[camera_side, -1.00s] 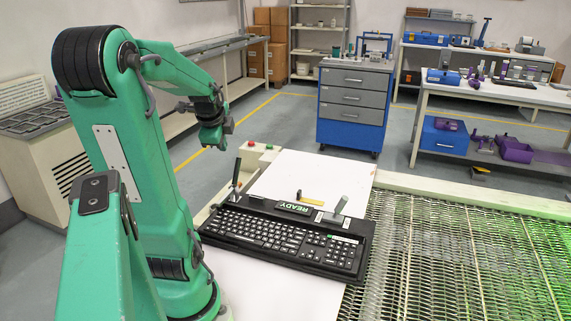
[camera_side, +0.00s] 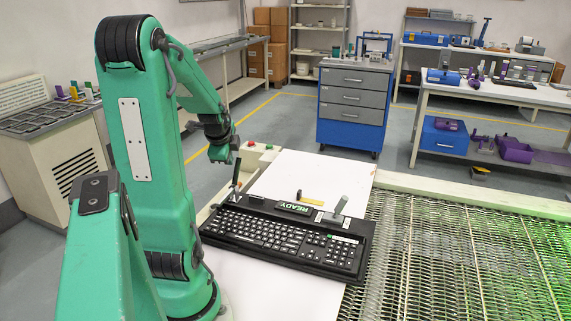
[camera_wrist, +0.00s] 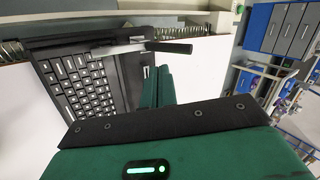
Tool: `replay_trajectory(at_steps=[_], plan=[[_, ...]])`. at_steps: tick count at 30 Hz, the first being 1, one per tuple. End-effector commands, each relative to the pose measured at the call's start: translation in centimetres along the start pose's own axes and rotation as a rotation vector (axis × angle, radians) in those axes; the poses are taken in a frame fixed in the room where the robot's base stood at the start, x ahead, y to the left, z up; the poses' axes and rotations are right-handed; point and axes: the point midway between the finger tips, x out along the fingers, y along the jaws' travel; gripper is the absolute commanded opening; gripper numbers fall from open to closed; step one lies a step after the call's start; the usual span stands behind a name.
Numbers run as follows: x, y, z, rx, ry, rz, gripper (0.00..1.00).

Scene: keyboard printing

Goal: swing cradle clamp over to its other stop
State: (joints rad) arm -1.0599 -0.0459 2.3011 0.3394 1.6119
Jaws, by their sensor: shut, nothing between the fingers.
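The cradle (camera_side: 335,277) holds a black keyboard (camera_side: 285,238) on the white table. At its left end a clamp lever with a black handle (camera_side: 236,171) stands nearly upright. In the wrist view the black handle (camera_wrist: 170,47) and its pale metal arm (camera_wrist: 108,51) lie beyond my fingertips, over the keyboard end (camera_wrist: 78,85). A grey-handled lever (camera_side: 340,206) stands on the cradle's right side. My gripper (camera_side: 221,158) is shut and empty, just left of and above the black handle. Its green fingers are together in the wrist view (camera_wrist: 157,72). Contact with the handle is not visible.
A control box with red and green buttons (camera_side: 262,152) stands behind the black lever. A metal mesh conveyor (camera_side: 450,260) runs at right. The white table (camera_side: 325,175) is clear behind the cradle.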

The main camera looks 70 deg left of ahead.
Motion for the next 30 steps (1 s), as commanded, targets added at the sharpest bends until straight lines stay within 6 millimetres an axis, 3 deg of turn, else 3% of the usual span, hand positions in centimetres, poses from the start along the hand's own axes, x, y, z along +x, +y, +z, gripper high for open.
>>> replay_trajectory(at_steps=[7, 16, 30], plan=[[2.6, 0.1, -0.1, 0.0, 0.001, 0.003, 0.0], [4.9, -1.3, -0.1, 0.0, 0.002, 0.001, 0.0], [6.0, -2.0, -0.2, 0.0, 0.003, -0.001, 0.0]])
